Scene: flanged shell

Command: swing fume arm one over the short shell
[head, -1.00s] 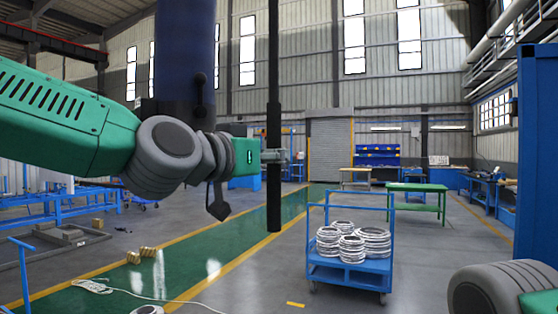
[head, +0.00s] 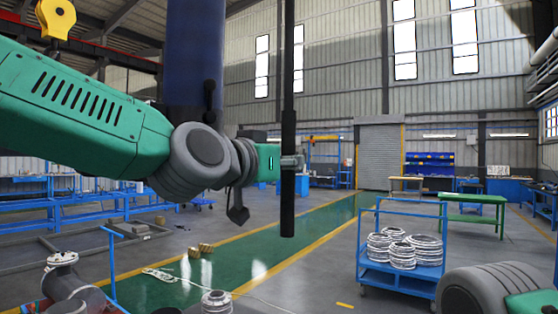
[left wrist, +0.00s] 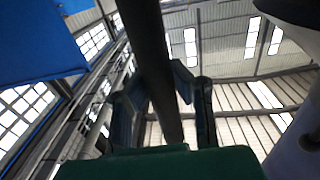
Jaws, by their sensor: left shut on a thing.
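My left gripper (head: 290,162) is shut on a long black vertical rod (head: 288,205) with a thicker lower part. The rod's lower end hangs free in the air. In the left wrist view the dark rod (left wrist: 150,50) runs between the two fingers (left wrist: 165,110). A wide dark blue duct (head: 195,50) hangs behind my left arm; whether the rod joins it I cannot tell. A grey flanged shell (head: 62,262) stands at the lower left, and the top of another flanged piece (head: 216,300) shows at the bottom edge. Which is the short shell I cannot tell. My right gripper is out of view.
A blue cart (head: 400,278) with several stacked white rings (head: 402,254) stands at right. A green table (head: 472,217) is behind it. A yellow crane hook block (head: 55,18) hangs at upper left.

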